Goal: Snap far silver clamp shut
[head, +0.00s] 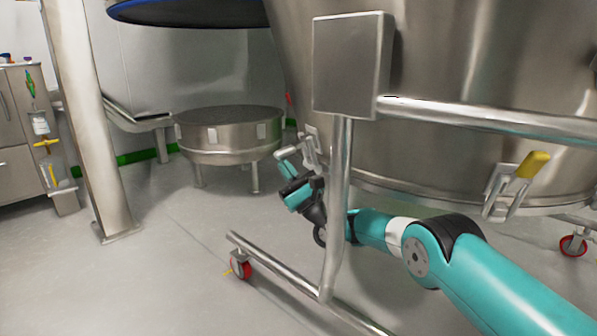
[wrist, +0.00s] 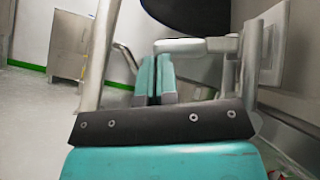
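The far silver clamp (head: 311,146) is on the left side of the big steel vessel's lower rim, its silver lever standing out to the left. In the wrist view the pale lever (wrist: 190,46) lies crosswise just beyond my fingertips. My gripper (head: 285,165) is at the clamp, just below and left of the lever. Its two teal fingers (wrist: 156,62) are together with only a thin dark line between them, and nothing shows held. I cannot tell whether the fingertips touch the lever.
A steel post (head: 338,200) with a box (head: 350,65) stands in front of the vessel (head: 450,150), close right of my gripper. A yellow-handled clamp (head: 520,178) is at the right. A round steel drum (head: 228,135) stands behind. The floor at left is clear.

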